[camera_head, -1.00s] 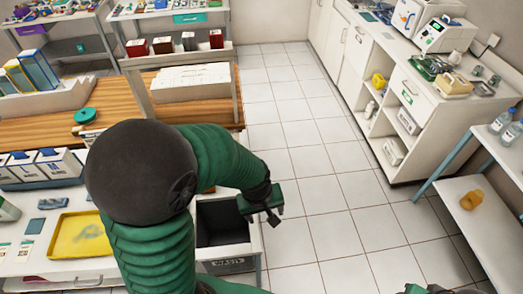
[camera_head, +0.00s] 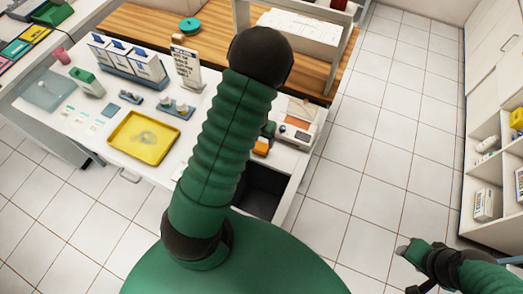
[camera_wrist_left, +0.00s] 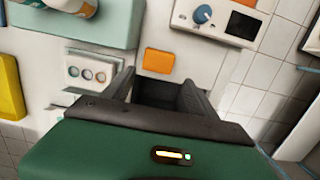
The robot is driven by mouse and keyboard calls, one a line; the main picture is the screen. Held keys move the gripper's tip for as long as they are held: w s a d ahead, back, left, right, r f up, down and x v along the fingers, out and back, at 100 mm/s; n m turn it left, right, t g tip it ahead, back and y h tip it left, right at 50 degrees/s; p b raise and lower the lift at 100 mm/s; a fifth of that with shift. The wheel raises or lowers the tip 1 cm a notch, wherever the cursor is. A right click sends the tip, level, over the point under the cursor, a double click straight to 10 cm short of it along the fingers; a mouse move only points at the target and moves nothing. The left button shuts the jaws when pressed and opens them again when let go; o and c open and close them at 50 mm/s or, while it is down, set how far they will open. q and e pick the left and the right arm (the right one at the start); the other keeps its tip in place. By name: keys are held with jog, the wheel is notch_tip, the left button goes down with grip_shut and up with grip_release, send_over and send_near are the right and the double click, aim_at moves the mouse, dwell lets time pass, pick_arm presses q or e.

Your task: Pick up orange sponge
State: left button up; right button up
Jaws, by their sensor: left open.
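The orange sponge (camera_head: 262,147) lies on the white counter beside my left arm in the head view, partly covered by the arm. In the left wrist view the whole orange sponge (camera_wrist_left: 159,61) shows as a small block, just beyond the gap between my fingers. My left gripper (camera_wrist_left: 158,82) is open and empty, apart from the sponge. In the head view only a dark green bit of my left gripper (camera_head: 269,129) shows past the arm. My right gripper (camera_head: 404,250) is at the lower right over the floor; its jaws are too small to read.
A white device (camera_head: 297,132) with a blue knob (camera_wrist_left: 202,14) stands right of the sponge. A dark open bin (camera_head: 262,190) is below the counter edge. A yellow tray (camera_head: 144,137) lies left of my arm. White boxes (camera_head: 130,60) stand behind it. Tiled floor (camera_head: 370,130) is clear at right.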

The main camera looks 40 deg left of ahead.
aim_at(261, 146)
pick_arm(q)
jog(key=f, duration=0.2)
jog(key=w+a+f, duration=0.1)
jog(key=f, duration=0.5)
jog(key=shift+w+a+f, duration=0.15)
jog(key=shift+w+f, duration=0.2)
jog(key=shift+f, duration=0.15)
jog(key=c, duration=1.1)
